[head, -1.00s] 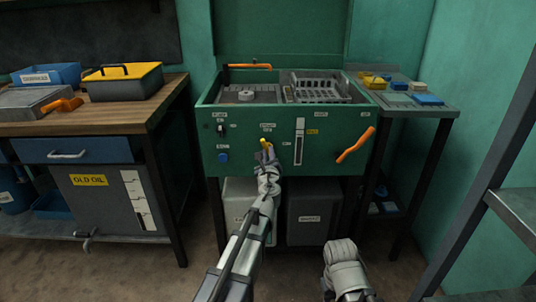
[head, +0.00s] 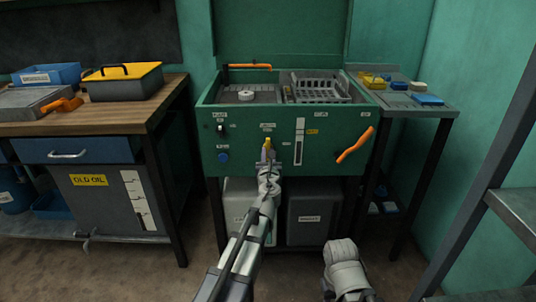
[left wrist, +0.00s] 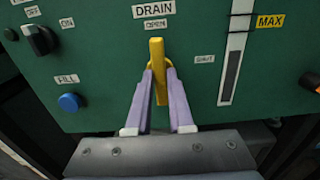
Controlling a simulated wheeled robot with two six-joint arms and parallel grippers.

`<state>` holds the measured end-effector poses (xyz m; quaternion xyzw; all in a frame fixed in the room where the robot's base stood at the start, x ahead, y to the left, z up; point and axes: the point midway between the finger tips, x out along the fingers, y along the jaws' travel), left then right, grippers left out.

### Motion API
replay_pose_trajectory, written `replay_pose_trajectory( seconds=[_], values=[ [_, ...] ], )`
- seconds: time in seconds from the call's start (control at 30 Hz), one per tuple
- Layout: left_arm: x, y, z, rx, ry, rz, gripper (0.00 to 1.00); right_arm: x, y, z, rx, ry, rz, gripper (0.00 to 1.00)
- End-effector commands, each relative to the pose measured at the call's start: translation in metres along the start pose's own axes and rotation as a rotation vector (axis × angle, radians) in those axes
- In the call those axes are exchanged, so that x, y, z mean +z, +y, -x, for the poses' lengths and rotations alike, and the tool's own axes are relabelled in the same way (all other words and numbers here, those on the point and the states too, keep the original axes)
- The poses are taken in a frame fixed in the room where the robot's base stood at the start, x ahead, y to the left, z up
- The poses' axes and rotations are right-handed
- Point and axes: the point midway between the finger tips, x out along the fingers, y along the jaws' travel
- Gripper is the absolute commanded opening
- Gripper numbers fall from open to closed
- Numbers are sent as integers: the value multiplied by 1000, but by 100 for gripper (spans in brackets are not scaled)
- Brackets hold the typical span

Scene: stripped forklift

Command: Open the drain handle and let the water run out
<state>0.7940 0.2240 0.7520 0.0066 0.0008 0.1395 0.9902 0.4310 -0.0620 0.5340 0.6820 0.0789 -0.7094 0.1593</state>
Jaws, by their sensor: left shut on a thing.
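The yellow drain handle (left wrist: 156,70) is on the green front panel of the washer, below the DRAIN and OPEN labels. It stands upright, with its tip toward the OPEN label (left wrist: 155,25). The SHUT label (left wrist: 204,58) is to its right. The handle also shows in the head view (head: 268,143). My left gripper (left wrist: 158,80) has its two purple fingers shut on the handle, one on each side. In the head view my left gripper (head: 268,158) reaches up to the panel. My right arm is low at the right; its fingers do not show.
A level gauge (left wrist: 235,65) with a MAX label is right of the handle. A black switch (left wrist: 40,40) and blue FILL button (left wrist: 69,103) are left. An orange handle (head: 355,145) sticks out at right. A basket (head: 320,88) and gear part (head: 246,95) are in the basin.

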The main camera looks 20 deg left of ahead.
Motion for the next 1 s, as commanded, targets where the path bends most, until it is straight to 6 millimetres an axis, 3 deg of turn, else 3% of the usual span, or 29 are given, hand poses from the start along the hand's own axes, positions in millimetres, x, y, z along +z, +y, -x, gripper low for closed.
replay_pose_trajectory(
  seconds=[0.33, 0.37, 0.6, 1.0],
  values=[
    [0, 0, 1, 0, 0, -3, 0, 0, 0, 0, 0, 0, 0, 50],
    [0, 0, 1, 0, 0, -3, 23, 0, 0, 0, 0, 0, 0, 50],
    [0, 0, 1, 0, 0, -2, 50, 0, 0, 0, 0, 0, 0, 50],
    [0, 0, 8, 0, 0, -2, 50, 0, 0, 0, 0, 0, 0, 50]
  ],
)
